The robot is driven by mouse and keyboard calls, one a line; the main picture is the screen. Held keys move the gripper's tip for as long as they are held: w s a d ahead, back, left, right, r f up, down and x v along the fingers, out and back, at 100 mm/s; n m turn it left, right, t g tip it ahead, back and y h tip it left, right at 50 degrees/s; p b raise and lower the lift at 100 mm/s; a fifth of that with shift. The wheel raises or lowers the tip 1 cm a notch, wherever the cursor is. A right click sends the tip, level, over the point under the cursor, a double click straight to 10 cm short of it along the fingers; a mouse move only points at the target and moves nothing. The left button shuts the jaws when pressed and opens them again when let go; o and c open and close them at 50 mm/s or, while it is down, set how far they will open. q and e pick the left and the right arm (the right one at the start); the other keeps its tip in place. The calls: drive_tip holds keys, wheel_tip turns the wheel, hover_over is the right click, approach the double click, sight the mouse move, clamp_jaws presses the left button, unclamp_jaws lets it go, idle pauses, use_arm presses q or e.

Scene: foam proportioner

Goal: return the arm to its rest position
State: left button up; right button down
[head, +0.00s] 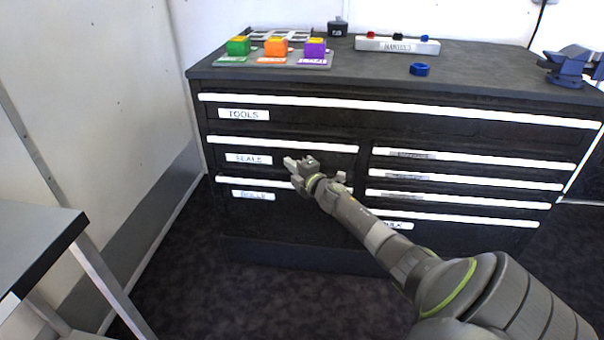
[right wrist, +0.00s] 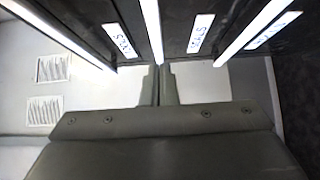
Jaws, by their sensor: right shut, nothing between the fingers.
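My right arm reaches in from the lower right in the head view. Its gripper (head: 290,163) is in front of the cabinet (head: 290,250), near the left-hand drawers labelled SEALS (head: 248,159) and ROLLS (head: 253,195). In the right wrist view the fingers (right wrist: 160,72) are together with nothing between them, and drawer fronts with white handle strips (right wrist: 152,30) lie just beyond. I cannot tell whether the gripper touches a drawer front. The drawers look closed. My left gripper is not in view.
Green (head: 238,46), orange (head: 276,47) and purple (head: 315,48) blocks stand on the cabinet top. A blue ring (head: 419,69) and a blue vise (head: 572,66) are there too. A grey table (head: 35,240) stands at left. Floor (head: 190,290) between is clear.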

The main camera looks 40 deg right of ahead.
use_arm(q)
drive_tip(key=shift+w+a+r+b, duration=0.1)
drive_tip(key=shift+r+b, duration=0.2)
drive_tip(key=shift+b, duration=0.15)
use_arm(e)
drive_tip(key=s, duration=0.5)
drive_tip(key=shift+s+a, duration=0.25)
drive_tip(key=shift+s, duration=0.05)
